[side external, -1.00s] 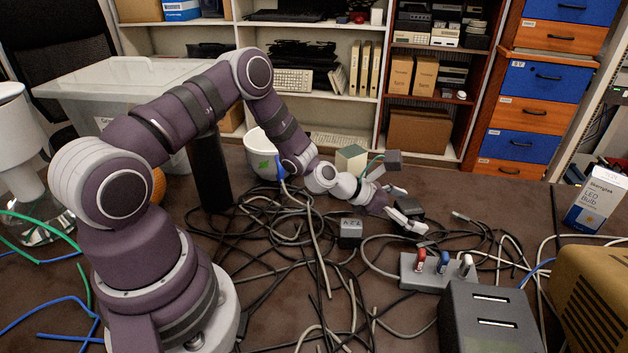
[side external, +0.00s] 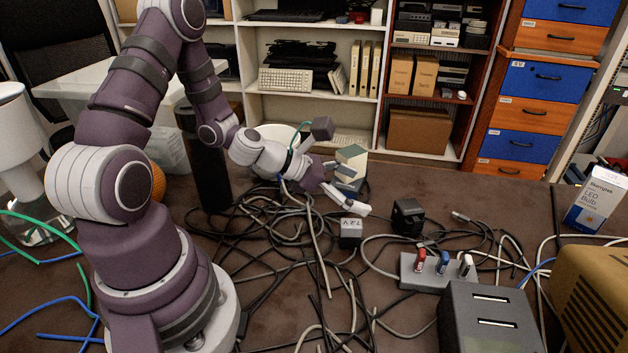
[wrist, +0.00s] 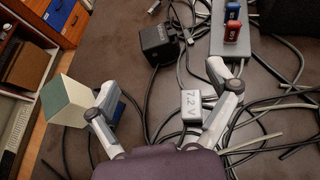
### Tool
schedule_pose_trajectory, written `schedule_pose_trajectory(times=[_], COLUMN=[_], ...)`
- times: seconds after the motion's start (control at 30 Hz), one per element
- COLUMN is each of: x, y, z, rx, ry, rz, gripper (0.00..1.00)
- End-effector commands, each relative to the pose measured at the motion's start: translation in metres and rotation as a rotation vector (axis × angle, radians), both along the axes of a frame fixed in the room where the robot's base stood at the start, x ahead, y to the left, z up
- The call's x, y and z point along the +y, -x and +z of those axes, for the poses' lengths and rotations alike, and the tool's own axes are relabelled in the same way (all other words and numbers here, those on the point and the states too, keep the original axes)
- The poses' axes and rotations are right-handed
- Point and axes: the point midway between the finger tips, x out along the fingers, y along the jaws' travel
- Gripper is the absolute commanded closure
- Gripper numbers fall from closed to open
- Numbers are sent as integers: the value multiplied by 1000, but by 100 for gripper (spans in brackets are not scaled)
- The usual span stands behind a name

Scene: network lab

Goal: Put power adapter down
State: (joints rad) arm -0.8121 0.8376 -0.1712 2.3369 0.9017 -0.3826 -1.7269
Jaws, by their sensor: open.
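A black power adapter (side external: 408,216) sits on the dark table, right of my gripper and behind the power strip. It also shows in the wrist view (wrist: 158,42), beyond the fingertips with its cable running off. A smaller adapter labelled 7.2V (side external: 350,232) lies among the cables; in the wrist view (wrist: 192,107) it is near the right finger. My gripper (side external: 352,192) is open and raised above the table, with nothing between its fingers. In the wrist view the fingers (wrist: 162,112) are spread wide.
A grey power strip (side external: 410,268) carries red, blue and white plugs. Loose cables tangle across the table. A green and cream box (side external: 351,162) stands behind the gripper, a white bowl (side external: 276,138) at the back. A bulb box (side external: 596,200) stands at right.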

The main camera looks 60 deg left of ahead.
Motion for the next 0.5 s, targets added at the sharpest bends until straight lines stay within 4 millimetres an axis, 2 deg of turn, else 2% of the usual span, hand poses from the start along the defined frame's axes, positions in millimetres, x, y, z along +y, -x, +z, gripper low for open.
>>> schedule_pose_trajectory(times=[0.07,0.23,0.4,0.5], x=[-10,-33,-26,-18], y=[4,33,73,100], z=[8,32,73,100], rx=[-32,-163,-286,-339], ry=[-149,-797,-1439,-1704], rz=[-144,-768,-1380,-1648], gripper=[13,13,13,13])
